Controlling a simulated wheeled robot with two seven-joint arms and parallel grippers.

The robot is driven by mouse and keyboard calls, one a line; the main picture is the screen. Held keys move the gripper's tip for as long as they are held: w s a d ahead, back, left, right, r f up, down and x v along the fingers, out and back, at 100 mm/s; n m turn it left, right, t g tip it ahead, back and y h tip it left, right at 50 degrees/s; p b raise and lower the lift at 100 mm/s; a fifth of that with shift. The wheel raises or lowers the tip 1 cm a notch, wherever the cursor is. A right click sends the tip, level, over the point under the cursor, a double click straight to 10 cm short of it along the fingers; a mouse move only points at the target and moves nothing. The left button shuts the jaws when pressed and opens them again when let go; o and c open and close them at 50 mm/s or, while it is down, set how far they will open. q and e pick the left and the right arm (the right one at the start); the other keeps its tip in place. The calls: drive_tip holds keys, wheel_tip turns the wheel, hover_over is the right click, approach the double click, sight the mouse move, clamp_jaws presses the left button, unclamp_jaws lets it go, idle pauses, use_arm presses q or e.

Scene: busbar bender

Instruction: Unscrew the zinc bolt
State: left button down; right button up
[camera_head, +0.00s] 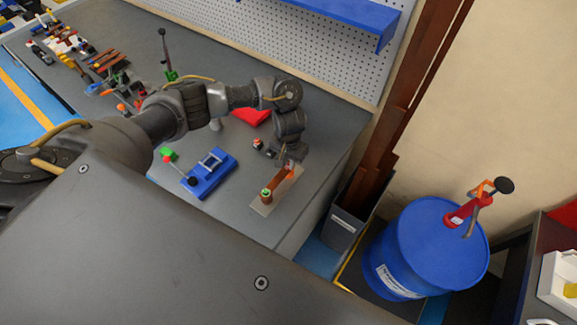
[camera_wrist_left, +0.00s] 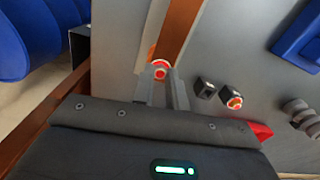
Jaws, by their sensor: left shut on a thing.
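A copper busbar (camera_head: 282,180) lies on a thin pale plate (camera_head: 262,208) near the right edge of the grey bench; it also shows in the wrist view (camera_wrist_left: 181,28). A small round bolt head with a red-orange ring, seemingly the zinc bolt (camera_wrist_left: 160,69), is at the bar's near end in the wrist view. My left gripper (camera_wrist_left: 161,78) points down there, shut on this bolt with a finger on each side. In the head view the left gripper (camera_head: 289,160) mostly hides the bolt. The bolt's shank is hidden. My right gripper is not in view.
A green-and-brass post (camera_head: 266,194) stands at the bar's other end. A blue bending tool (camera_head: 209,174) with a lever is left of the plate. Two small dark blocks (camera_wrist_left: 203,87) sit beside the gripper. A blue drum (camera_head: 425,250) stands beyond the bench edge.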

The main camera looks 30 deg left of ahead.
use_arm(q)
drive_tip(key=n, duration=0.5)
drive_tip(key=shift+n, duration=0.4)
drive_tip(key=c, duration=1.6)
unclamp_jaws()
drive_tip(key=shift+c, duration=0.2)
drive_tip(key=m, duration=0.5)
drive_tip(key=shift+m, duration=0.4)
drive_tip(key=m, duration=0.5)
drive_tip(key=shift+m, duration=0.4)
